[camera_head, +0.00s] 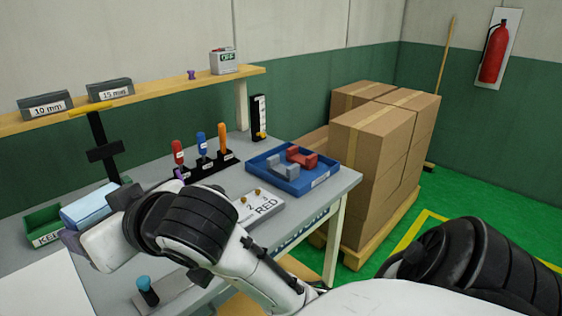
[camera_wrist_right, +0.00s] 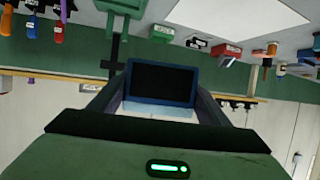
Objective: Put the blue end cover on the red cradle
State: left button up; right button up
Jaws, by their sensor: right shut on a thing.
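The blue end cover (camera_head: 88,205) is a pale blue block in the head view, held at the far left above the grey bench. My right gripper (camera_head: 95,220) is shut on it; the wrist camera view shows the cover (camera_wrist_right: 160,82) between the fingers as a dark blue frame with a black inside. The red cradle (camera_head: 302,155) is a red notched block in the blue tray (camera_head: 318,183) on the bench's right part, well apart from the gripper. My left gripper is not in view.
A grey cradle (camera_head: 283,168) shares the tray. Upright coloured tools (camera_head: 201,145) stand behind. A green bin (camera_head: 42,226) is at the left. Stacked cartons (camera_head: 375,150) stand right of the bench.

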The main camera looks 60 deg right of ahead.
aim_at(301, 159)
jog(key=k, duration=0.6)
jog(key=z, duration=2.65)
jog(key=i, duration=1.8)
jog(key=u, duration=2.15)
